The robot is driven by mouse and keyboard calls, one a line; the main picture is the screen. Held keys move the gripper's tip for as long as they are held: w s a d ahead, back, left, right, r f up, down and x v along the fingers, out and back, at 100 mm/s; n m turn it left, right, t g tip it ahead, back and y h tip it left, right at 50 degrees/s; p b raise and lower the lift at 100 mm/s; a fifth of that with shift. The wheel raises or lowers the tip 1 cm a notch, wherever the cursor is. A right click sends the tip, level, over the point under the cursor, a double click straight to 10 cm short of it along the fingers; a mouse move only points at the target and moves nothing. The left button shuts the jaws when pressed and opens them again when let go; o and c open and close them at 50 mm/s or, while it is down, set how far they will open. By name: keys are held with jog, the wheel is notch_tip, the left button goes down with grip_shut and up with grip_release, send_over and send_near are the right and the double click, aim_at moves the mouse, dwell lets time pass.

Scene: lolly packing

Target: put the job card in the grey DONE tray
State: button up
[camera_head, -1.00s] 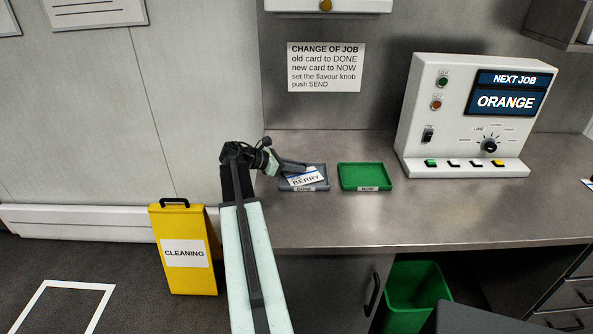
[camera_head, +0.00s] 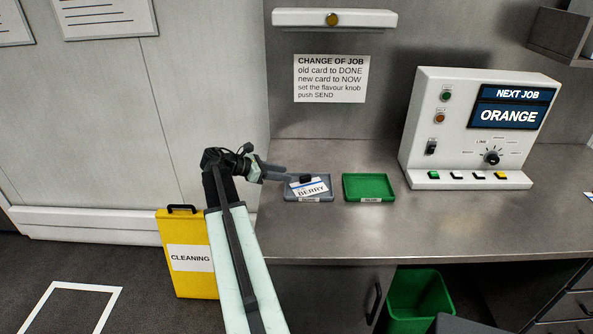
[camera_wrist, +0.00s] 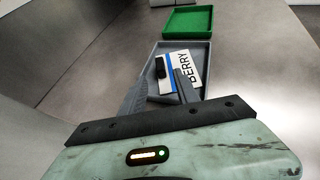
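The job card (camera_head: 311,189), white with a blue stripe and the word BERRY, lies in the grey DONE tray (camera_head: 289,198). A black block stands on the card. In the wrist view the card (camera_wrist: 187,71) is inside the grey tray (camera_wrist: 207,90), slightly turned. My gripper (camera_head: 284,174) is at the tray's left side, its fingers pointing at the card. In the wrist view my gripper (camera_wrist: 161,80) has its two fingers apart, with the black block beyond and between their tips, not visibly gripped.
An empty green tray (camera_head: 369,187) sits right of the grey one. A control panel (camera_head: 428,120) reading NEXT JOB ORANGE stands at the back right. A yellow CLEANING sign (camera_head: 190,280) stands on the floor at left. The front counter is clear.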

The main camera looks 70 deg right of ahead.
jog(key=v, duration=0.3)
jog(key=shift+w+a+r+p, duration=0.15)
jog(key=shift+w+a+p, duration=0.1)
jog(key=shift+p, duration=0.15)
jog(key=shift+d, duration=0.1)
jog(key=w+a+f+m+t+y, duration=0.1)
jog(key=w+a+f+t, duration=0.15)
jog(key=w+a, duration=0.55)
jog(key=w+a+f+m+t+y, duration=0.15)
jog(key=w+a+f, duration=0.25)
jog(key=a, duration=0.8)
jog(key=w+a+f+m+t+y, duration=0.1)
jog(key=w+a+f+m+t, duration=0.2)
jog(key=w+a, duration=0.5)
jog(key=a+f+m+t+y, duration=0.1)
jog(key=a+f+y, duration=0.1)
jog(key=a, duration=1.4)
jog(key=a+f+m+t+y, duration=0.1)
jog(key=a+f+m+y, duration=0.1)
jog(key=a, duration=1.5)
jog(key=shift+w+a+y, duration=0.25)
jog(key=shift+w+y, duration=0.1)
jog(key=shift+y, duration=0.3)
